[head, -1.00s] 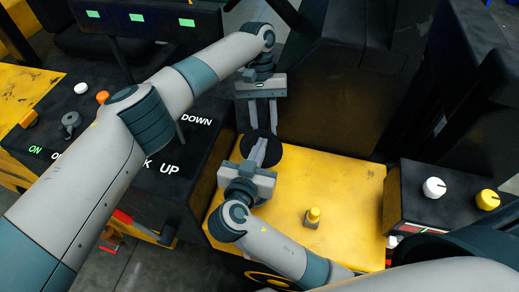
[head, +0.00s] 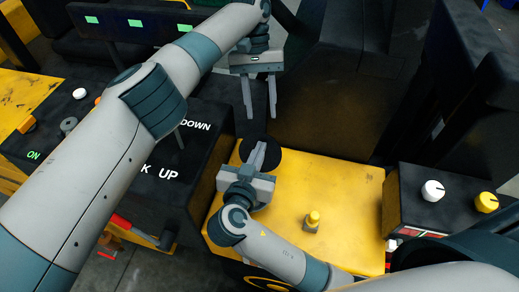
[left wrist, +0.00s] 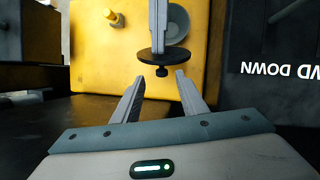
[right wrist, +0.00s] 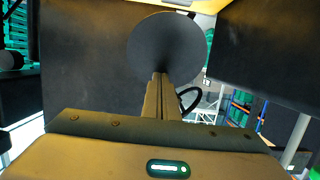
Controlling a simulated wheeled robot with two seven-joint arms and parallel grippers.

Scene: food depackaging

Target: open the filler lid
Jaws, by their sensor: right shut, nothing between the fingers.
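The filler lid (head: 272,147) is a round black disc at the back edge of the yellow housing in the head view. In the left wrist view the lid (left wrist: 152,54) shows nearly edge-on, standing away from a round grey opening (left wrist: 179,24) in the yellow face. My right gripper (head: 258,150) is shut and empty, its fingertips against or just in front of the lid; I cannot tell whether they touch. In the right wrist view the lid (right wrist: 165,40) faces the fingers broadly. My left gripper (head: 261,115) is open and empty, above and beyond the lid.
A yellow knob (head: 313,218) stands on the yellow housing (head: 345,190). A black panel with a white dial (head: 433,191) and a yellow dial (head: 486,202) is at right. A black console (head: 190,170) marked UP and DOWN lies left. A dark upright body rises behind the lid.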

